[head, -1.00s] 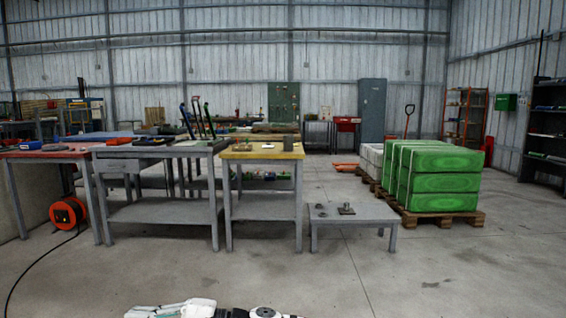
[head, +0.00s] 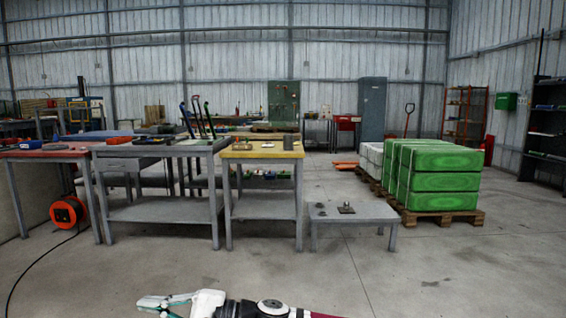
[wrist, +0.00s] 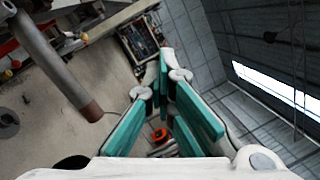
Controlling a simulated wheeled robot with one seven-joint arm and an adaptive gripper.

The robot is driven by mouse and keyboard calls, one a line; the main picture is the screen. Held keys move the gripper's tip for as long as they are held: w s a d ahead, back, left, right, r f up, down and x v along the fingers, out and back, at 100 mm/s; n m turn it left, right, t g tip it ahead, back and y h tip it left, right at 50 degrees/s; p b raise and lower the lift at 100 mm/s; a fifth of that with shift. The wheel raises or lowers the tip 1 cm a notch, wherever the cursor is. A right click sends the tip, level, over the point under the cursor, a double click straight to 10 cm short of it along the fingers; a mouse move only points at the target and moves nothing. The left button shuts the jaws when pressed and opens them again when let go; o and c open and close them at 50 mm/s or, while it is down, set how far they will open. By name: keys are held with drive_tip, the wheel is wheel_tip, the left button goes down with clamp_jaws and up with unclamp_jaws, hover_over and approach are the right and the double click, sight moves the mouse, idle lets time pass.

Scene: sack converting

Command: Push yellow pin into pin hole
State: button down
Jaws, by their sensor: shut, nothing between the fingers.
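My gripper (head: 165,303) shows at the bottom edge of the head view, low over the floor and pointing left, far from the tables. In the wrist view its green-padded fingers (wrist: 170,80) are shut with nothing between them. I cannot make out a yellow pin or a pin hole in either view. A small metal fixture (head: 346,208) and a small dark round piece (head: 321,212) sit on the low grey table (head: 375,214). They are too small to tell whether either has a hole.
A yellow-topped bench (head: 262,152) carries a small dark cylinder (head: 288,142). A grey bench (head: 160,148) stands left of it. Green sacks (head: 440,175) are stacked on a pallet at right. An orange cable reel (head: 68,213) stands at left. The front floor is clear.

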drive_tip(key=shift+w+d+r+m, duration=0.3)
drive_tip(key=shift+w+d+r, duration=0.3)
drive_tip(key=shift+w+d, duration=0.2)
drive_tip(key=shift+w+d+r+p, duration=0.15)
drive_tip(key=shift+w+p, duration=0.15)
drive_tip(key=shift+p, duration=0.05)
drive_tip(key=shift+w+d+r+m+t, duration=0.45)
drive_tip(key=shift+w+d, duration=0.1)
drive_tip(key=shift+w, duration=0.1)
drive_tip(key=shift+w+d+r+y+p, duration=0.3)
drive_tip(key=shift+w+d+p, duration=0.1)
drive_tip(key=shift+w, duration=0.1)
drive_tip(key=shift+w+d+r+m, duration=0.3)
drive_tip(key=shift+w+d+m, duration=0.1)
drive_tip(key=shift+w+m, duration=0.05)
drive_tip(key=shift+w+d+r, duration=0.15)
drive_tip(key=shift+w+d, duration=0.05)
drive_tip(key=shift+w, duration=0.05)
drive_tip(key=shift+w+d+r+m+p, duration=0.3)
drive_tip(key=shift+w+d+p, duration=0.05)
drive_tip(key=shift+w+p, duration=0.1)
drive_tip(key=shift+w+d+r+t, duration=0.15)
drive_tip(key=shift+w+d+t, duration=0.05)
drive_tip(key=shift+w+t, duration=0.05)
drive_tip(key=shift+w+d+r, duration=0.15)
drive_tip(key=shift+w+d, duration=0.05)
